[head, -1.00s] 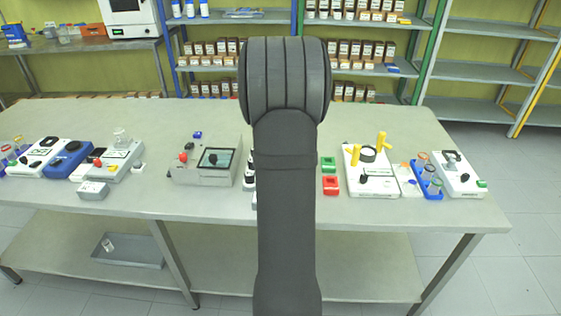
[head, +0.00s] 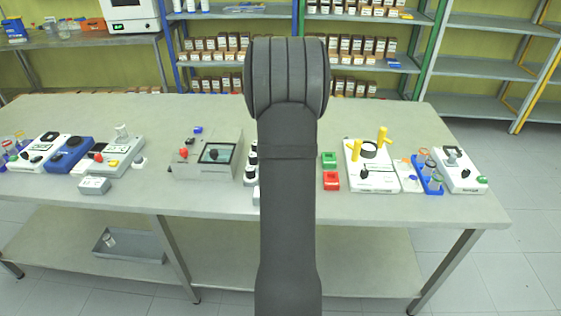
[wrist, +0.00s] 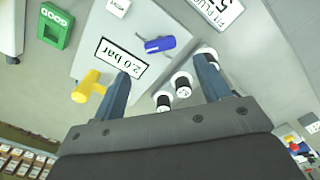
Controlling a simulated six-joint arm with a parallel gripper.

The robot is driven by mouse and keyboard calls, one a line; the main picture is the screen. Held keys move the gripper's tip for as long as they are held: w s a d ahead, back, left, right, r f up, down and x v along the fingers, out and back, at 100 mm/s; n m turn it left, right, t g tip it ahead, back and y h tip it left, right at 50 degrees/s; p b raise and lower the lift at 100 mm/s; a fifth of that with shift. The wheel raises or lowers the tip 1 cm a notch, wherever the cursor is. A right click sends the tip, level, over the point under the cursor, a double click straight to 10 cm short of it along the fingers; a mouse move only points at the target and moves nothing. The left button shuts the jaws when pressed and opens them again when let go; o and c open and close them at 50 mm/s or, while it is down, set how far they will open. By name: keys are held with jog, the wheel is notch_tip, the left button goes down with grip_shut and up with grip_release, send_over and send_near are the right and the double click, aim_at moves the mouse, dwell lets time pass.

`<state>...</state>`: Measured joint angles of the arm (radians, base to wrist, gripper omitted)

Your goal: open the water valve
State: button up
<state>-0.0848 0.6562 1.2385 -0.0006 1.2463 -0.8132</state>
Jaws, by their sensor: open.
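A blue handle (wrist: 160,44) sits on a pale panel (wrist: 125,28) in the wrist view, and it may be the water valve; I cannot read a label for it. A display reading 2.0 bar (wrist: 121,58) is beside it on the left. A yellow handle (wrist: 90,86) stands left of my left finger. My gripper (wrist: 161,64) is open and empty, its fingers apart, with the blue handle beyond the gap between them. In the head view my arm hides the gripper and the middle of the bench.
Small black-and-white round pieces (wrist: 182,84) lie between and near the fingers. A green block marked GOOD (wrist: 56,27) is at the upper left. In the head view, a device with yellow handles (head: 378,181) and a red block (head: 331,180) stand right of my arm.

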notch_tip(320, 180, down, 8)
jog(key=shift+r, duration=0.15)
jog(key=c, duration=1)
jog(key=shift+m, duration=0.7)
jog(key=o, duration=1)
notch_tip(320, 180, up, 18)
jog(key=shift+f, duration=0.25)
jog(key=shift+f, duration=0.1)
